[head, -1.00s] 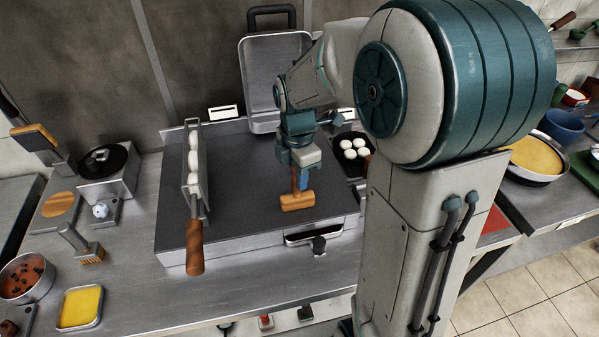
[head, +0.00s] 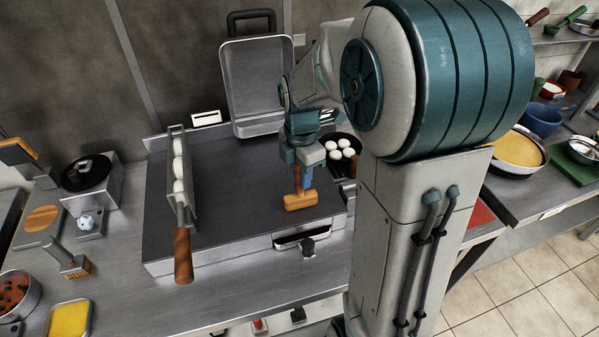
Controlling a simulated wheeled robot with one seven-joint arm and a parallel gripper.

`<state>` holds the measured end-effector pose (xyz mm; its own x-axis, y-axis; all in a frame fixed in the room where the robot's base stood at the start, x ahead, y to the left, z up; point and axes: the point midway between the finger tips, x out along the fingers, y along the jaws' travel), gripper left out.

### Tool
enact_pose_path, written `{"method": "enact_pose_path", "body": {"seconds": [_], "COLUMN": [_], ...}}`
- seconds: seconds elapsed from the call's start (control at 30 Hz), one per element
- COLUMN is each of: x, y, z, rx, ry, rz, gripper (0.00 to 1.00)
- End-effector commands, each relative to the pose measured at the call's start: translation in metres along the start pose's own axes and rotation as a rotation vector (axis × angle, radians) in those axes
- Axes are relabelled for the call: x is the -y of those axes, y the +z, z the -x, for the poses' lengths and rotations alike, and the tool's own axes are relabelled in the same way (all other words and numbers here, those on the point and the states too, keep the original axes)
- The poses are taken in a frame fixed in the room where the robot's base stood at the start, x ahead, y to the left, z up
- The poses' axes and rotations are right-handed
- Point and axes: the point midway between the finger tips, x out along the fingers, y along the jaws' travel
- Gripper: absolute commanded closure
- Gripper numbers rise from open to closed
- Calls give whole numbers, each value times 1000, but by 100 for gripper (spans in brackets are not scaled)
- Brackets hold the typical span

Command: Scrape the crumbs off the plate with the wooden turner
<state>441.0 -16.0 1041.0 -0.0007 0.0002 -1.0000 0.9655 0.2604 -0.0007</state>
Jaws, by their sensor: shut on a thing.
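The plate is the dark flat griddle top (head: 235,205) on a steel body. I cannot make out any crumbs on it at this size. My gripper (head: 303,178) points down over the right part of the plate, shut on the wooden turner (head: 300,202). The turner is tan wood, with its upright handle in the jaws and its wide crosswise head at the bottom. The head is low at the plate, near its front right; I cannot tell whether it touches.
A narrow metal holder (head: 183,175) with white balls and a wooden handle (head: 183,255) lies along the plate's left. A lidded steel pan (head: 252,85) stands behind. A dark pan with white balls (head: 342,149) sits right of my gripper. The middle of the plate is clear.

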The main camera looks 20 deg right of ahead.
Motion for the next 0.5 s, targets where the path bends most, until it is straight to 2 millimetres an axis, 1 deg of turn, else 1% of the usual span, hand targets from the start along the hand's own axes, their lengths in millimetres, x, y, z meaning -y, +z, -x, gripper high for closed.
{"method": "enact_pose_path", "body": {"seconds": [0.17, 0.5], "x": [-2, -8], "y": [-5, -28], "z": [0, -2], "rx": [0, 0], "ry": [1, 1], "rz": [2, 2], "gripper": [100, 100]}}
